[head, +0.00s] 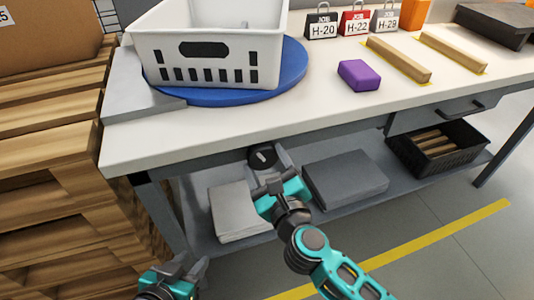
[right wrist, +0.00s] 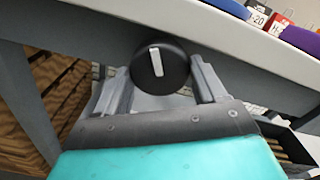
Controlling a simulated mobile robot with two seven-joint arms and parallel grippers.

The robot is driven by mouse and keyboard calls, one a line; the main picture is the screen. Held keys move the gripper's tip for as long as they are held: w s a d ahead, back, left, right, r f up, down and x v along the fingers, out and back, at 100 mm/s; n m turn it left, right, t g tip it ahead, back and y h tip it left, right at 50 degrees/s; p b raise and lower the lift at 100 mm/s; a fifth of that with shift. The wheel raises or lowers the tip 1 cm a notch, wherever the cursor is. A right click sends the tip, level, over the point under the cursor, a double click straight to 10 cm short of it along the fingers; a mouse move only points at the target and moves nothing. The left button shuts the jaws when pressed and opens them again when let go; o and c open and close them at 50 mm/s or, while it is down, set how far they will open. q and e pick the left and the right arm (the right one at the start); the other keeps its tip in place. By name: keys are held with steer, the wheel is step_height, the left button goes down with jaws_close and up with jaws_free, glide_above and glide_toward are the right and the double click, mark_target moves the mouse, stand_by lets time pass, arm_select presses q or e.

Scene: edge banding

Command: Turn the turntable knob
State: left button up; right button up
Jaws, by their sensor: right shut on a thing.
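The turntable knob (head: 263,157) is round and black with a white pointer mark, on the front of the bench just below the top edge. In the right wrist view the knob (right wrist: 160,68) sits between my fingers, its mark close to upright and slightly tilted. My right gripper (head: 270,168) is shut on the knob; it also shows in the right wrist view (right wrist: 163,85). The blue turntable (head: 293,72) lies on the bench top with a white slotted bin (head: 220,50) on it. My left gripper (head: 183,272) is low at the bottom left, fingers apart and empty.
A purple block (head: 359,75), wooden strips (head: 398,58) and job-tagged weights (head: 321,25) sit on the bench. Wooden pallets (head: 45,160) stand at the left.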

arm_select(q)
steer(key=shift+r+p, duration=0.5)
steer(key=shift+r, duration=0.4)
arm_select(e)
steer(key=shift+n, duration=0.6)
arm_select(q)
steer(key=shift+w+d+r, duration=0.15)
steer(key=shift+w+d, duration=0.05)
steer(key=shift+w, duration=0.1)
arm_select(e)
steer(key=o, duration=1)
steer(key=shift+o, duration=0.2)
steer(key=shift+w, duration=0.1)
arm_select(q)
steer(key=shift+s+a, duration=0.1)
steer(key=shift+s, duration=0.05)
